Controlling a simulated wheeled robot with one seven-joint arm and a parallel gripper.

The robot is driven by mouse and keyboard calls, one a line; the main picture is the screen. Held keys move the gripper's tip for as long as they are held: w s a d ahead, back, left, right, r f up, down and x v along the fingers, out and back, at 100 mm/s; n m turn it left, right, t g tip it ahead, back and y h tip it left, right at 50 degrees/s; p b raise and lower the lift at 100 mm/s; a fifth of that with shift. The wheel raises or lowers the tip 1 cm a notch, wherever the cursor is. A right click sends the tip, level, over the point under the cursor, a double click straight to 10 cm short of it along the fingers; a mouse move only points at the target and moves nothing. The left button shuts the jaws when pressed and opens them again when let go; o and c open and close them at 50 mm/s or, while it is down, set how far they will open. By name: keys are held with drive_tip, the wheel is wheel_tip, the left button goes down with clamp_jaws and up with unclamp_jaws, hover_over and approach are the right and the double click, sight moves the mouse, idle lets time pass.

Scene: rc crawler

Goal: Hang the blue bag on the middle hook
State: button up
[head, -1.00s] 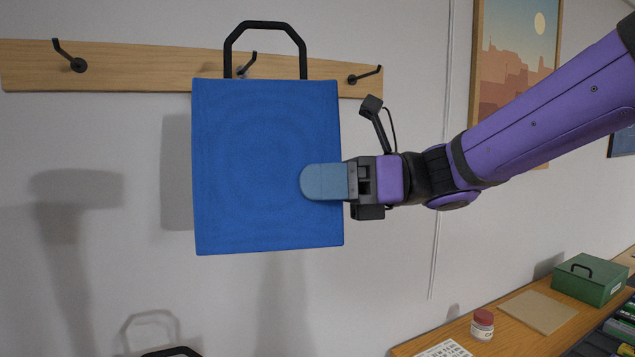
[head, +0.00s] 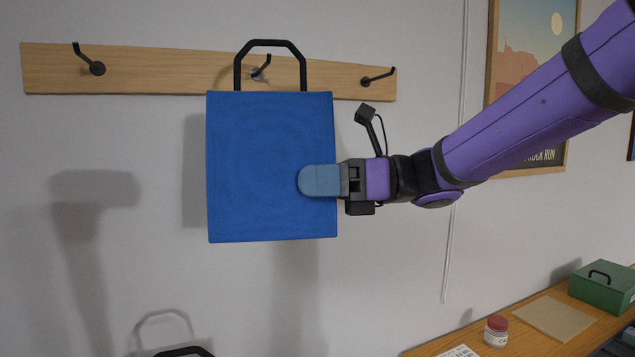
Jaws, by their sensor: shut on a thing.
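The blue bag (head: 255,170) is upright in the head view, in front of the wall and just below the wooden hook rail (head: 180,76). Its black handle loop (head: 270,42) rises above the rail's top edge. The middle hook (head: 262,68) shows through the handle opening. I cannot tell whether the handle is in front of the hook tip or past it. My gripper (head: 320,181) is shut on the bag's right side, and one finger pad lies flat on its front face. The far finger is hidden behind the bag.
The left hook (head: 92,62) and right hook (head: 378,78) are empty. A wooden table at lower right holds a red-lidded jar (head: 496,332), a tan board (head: 554,318) and a green box (head: 604,288). Another black handle (head: 185,352) shows at the bottom edge. A framed poster hangs at right.

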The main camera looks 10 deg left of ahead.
drive_tip(key=shift+w+a+f, duration=0.2)
drive_tip(key=shift+w+a, duration=0.3)
drive_tip(key=shift+w, duration=0.3)
drive_tip(key=shift+w+a+f, duration=0.15)
drive_tip(key=shift+w+a, duration=0.35)
drive_tip(key=shift+w, duration=0.35)
drive_tip(key=shift+w+a+f, duration=0.2)
drive_tip(key=shift+w+a, duration=0.3)
drive_tip(key=shift+w, duration=0.3)
drive_tip(key=o, duration=1.2)
drive_tip(key=shift+o, duration=0.2)
